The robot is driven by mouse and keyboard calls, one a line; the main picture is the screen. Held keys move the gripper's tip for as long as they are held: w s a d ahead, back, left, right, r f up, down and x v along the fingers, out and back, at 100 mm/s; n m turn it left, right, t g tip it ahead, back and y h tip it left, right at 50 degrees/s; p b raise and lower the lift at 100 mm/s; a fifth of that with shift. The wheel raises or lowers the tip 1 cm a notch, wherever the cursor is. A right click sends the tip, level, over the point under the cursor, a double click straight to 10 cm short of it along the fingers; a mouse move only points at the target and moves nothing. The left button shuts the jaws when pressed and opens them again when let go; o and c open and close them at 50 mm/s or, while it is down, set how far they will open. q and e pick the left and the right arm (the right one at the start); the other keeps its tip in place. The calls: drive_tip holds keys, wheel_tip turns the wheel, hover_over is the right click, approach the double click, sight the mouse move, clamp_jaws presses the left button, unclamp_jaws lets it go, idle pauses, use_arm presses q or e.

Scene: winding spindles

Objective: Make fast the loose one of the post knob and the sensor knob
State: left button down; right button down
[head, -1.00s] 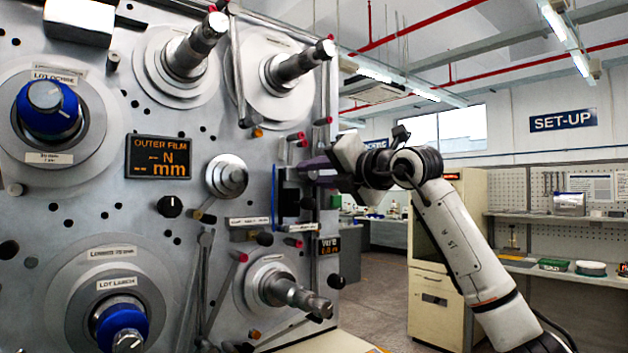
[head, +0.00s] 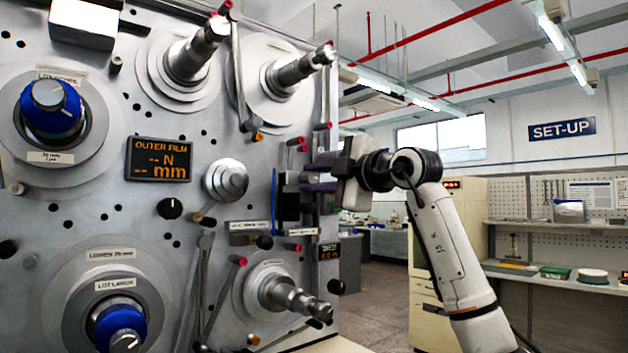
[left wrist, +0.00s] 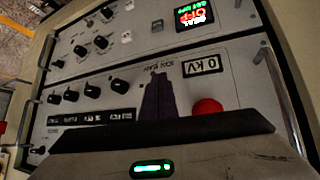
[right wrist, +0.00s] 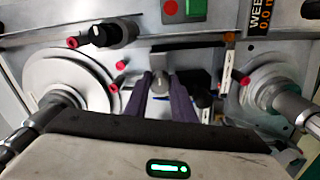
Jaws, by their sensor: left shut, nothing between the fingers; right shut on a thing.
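My right gripper (head: 312,180) reaches in from the right to the right edge of the machine face in the head view. In the right wrist view its two purple fingers (right wrist: 167,95) are closed on a small grey rounded knob (right wrist: 160,83), in front of a dark block. I cannot tell from its look whether this is the post knob or the sensor knob. The dark bracket (head: 290,205) beside the gripper is partly hidden by it. My left gripper (left wrist: 158,100) is shut and empty in front of a control cabinet, and is not in the head view.
Spindles stick out around the work spot, such as the upper one (head: 300,70) and the lower one (head: 292,298). Red-tipped rollers (right wrist: 122,65) sit close to the right gripper. The film display (head: 158,158) is lit. The left wrist faces a cabinet with black knobs (left wrist: 92,90) and a red button (left wrist: 207,108).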

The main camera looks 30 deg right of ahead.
drive_tip(key=m, duration=0.5)
drive_tip(key=shift+m, duration=0.4)
drive_tip(key=shift+f, duration=0.1)
idle(0.3)
drive_tip(key=c, duration=1.5)
unclamp_jaws()
use_arm(q)
drive_tip(key=shift+f, duration=0.1)
use_arm(e)
drive_tip(key=shift+s, duration=0.25)
use_arm(q)
drive_tip(key=b, duration=0.1)
drive_tip(key=f+b, duration=0.1)
drive_tip(key=shift+w+d+f+b, duration=0.15)
drive_tip(key=shift+w+d+b, duration=0.05)
drive_tip(key=shift+d+b, duration=0.2)
use_arm(e)
drive_tip(key=s, duration=0.9)
drive_tip(key=shift+s+d, duration=0.4)
